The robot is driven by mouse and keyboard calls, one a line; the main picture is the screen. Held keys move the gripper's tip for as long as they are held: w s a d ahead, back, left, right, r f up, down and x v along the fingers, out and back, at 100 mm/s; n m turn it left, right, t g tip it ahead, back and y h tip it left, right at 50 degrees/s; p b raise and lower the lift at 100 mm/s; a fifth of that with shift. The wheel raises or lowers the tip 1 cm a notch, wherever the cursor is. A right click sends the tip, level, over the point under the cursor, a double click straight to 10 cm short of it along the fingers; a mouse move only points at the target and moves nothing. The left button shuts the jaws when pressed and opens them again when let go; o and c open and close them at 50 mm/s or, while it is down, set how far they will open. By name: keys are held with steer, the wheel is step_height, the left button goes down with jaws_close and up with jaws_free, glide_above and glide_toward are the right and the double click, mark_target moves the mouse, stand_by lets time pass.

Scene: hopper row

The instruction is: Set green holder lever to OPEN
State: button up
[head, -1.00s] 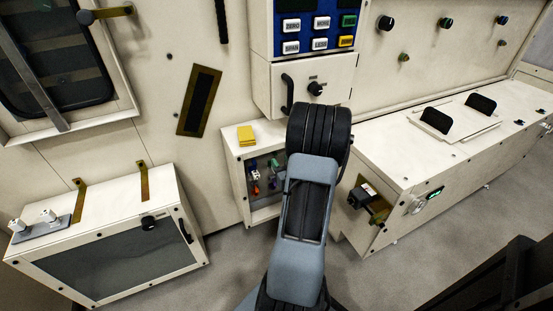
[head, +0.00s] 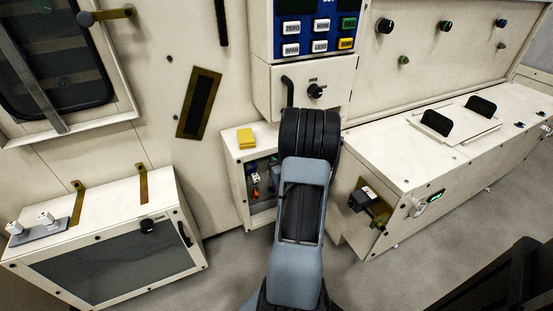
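The small open-fronted box (head: 236,165) under the control panel holds several small coloured parts, among them a white and orange one (head: 254,180). A greenish part (head: 273,162) shows at the edge of my arm and is mostly hidden. I cannot tell whether it is the green holder lever or how it is set. My arm rises across the middle of the view and covers the right side of this box. My gripper is hidden or out of the picture.
A dark fitting on a brass bracket (head: 362,199) juts from the right cabinet (head: 373,150); a green-lit part (head: 435,196) is on that cabinet. A low cabinet (head: 110,260) stands left. Grey floor is free between.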

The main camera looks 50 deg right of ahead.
jaws_close()
steer(key=shift+r+p, duration=0.35)
steer(key=shift+p, duration=0.25)
steer(key=shift+g+y+p, duration=0.3)
steer(key=shift+g+p, duration=0.2)
steer(key=shift+p, duration=0.2)
steer(key=shift+f, duration=0.1)
steer(key=shift+o, duration=2.1)
jaws_free()
